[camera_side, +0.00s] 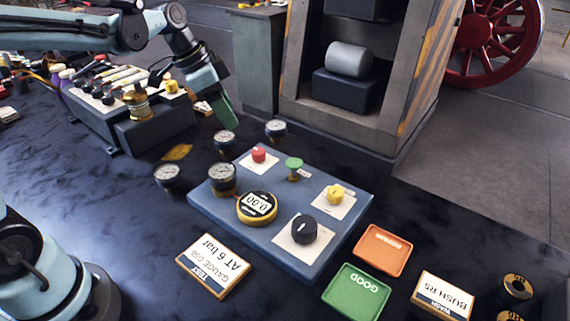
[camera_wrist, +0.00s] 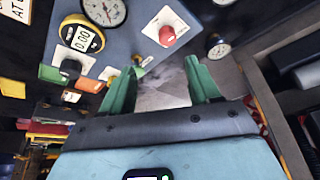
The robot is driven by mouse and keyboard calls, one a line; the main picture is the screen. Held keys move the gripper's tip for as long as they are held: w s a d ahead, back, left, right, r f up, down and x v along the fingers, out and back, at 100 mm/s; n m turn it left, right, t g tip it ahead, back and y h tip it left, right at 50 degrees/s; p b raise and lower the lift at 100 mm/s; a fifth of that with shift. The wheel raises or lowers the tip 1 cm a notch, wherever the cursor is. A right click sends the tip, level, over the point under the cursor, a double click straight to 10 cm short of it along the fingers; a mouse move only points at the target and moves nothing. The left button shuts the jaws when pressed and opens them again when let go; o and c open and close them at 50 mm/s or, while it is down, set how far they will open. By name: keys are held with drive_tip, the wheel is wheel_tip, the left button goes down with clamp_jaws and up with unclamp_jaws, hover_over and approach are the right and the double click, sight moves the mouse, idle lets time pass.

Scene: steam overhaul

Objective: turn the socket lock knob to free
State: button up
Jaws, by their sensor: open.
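A blue-grey control panel (camera_side: 270,262) lies on the dark bench in the side view. It carries a red knob (camera_side: 259,154), a green knob (camera_side: 294,164), a yellow knob (camera_side: 335,193) and a large black knob (camera_side: 304,229). I cannot read which one is the socket lock knob. My gripper (camera_side: 226,114) is open and empty, above and behind the panel's far left corner, touching nothing. In the wrist view my green fingers (camera_wrist: 160,68) are spread apart; the red knob (camera_wrist: 167,36) is ahead of them, and the black knob (camera_wrist: 71,65) is to the left.
A round digital gauge (camera_side: 257,208) sits on the panel, with dial gauges (camera_side: 222,178) around its left side. A sign block (camera_side: 212,265), an orange tray (camera_side: 383,250) and a green tray (camera_side: 356,293) lie in front. A grey press frame (camera_side: 350,127) stands behind.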

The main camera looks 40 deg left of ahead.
sight(258, 150)
drive_tip(key=shift+m+h, duration=0.4)
drive_tip(key=shift+m, duration=0.4)
drive_tip(key=x, duration=0.4)
drive_tip(key=w+a+x, duration=0.1)
drive_tip(key=x, duration=0.8)
drive_tip(key=shift+w+a, duration=0.15)
drive_tip(key=shift+w, duration=0.25)
drive_tip(key=c, duration=1)
drive_tip(key=shift+c, duration=0.2)
